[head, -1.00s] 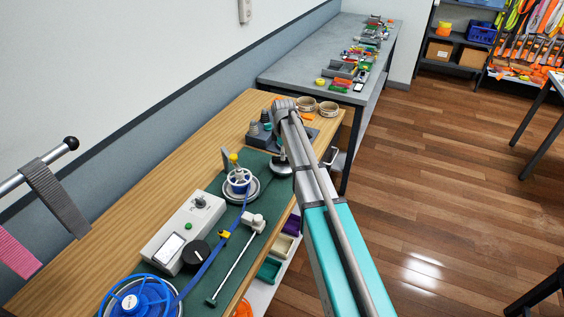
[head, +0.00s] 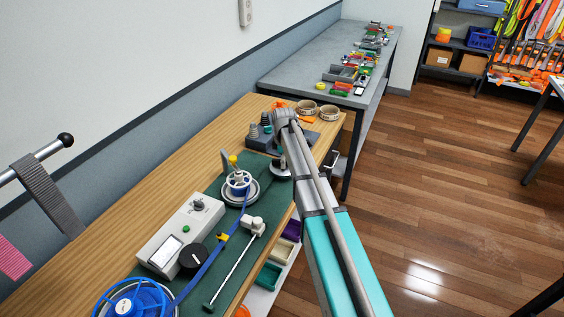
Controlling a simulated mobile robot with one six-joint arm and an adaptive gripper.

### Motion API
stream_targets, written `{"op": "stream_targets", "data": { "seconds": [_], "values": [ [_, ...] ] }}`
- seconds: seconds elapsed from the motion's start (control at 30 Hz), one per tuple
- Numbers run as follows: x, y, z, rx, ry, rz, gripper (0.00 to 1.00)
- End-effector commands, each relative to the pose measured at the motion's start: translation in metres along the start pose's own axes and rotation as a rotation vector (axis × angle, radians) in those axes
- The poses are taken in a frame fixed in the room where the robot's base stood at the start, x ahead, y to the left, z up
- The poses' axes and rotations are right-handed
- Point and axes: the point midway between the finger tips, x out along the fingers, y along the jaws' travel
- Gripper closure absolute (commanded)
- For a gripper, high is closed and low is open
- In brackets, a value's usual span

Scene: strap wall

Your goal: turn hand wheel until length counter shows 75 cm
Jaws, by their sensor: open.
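The hand wheel (head: 239,184) is small, white and blue with a yellow knob, on a round grey base on the green mat. A pale box (head: 181,236) to its lower left carries a white display window (head: 165,253), which looks like the length counter; its digits are too small to read. A blue strap (head: 212,262) runs from the wheel past a yellow clip to a large blue reel (head: 136,303), cut off by the bottom edge. My arm reaches up along the right side of the bench. My gripper's fingers do not show.
A black knob (head: 194,257) and a metal rod (head: 233,273) lie beside the strap. Behind the wheel stand a dark tray (head: 262,140) with grey weights and two strap rolls (head: 318,111). A grey table (head: 300,75) with small parts stands beyond.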

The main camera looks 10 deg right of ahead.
Motion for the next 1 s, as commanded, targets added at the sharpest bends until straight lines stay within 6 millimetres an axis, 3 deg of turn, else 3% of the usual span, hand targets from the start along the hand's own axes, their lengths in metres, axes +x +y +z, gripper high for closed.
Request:
{"op": "stream_targets", "data": {
  "seconds": [0.07,0.37,0.73,1.0],
  "values": [
    [0.0000,0.0000,0.0002,0.000,0.000,0.000,0.45],
    [0.0000,0.0003,0.0004,0.000,0.000,0.000,1.00],
    [-0.0001,0.0013,0.0005,0.024,0.000,0.002,1.00],
    [-0.0002,0.0020,0.0005,0.141,0.000,0.004,1.00]
  ]
}}
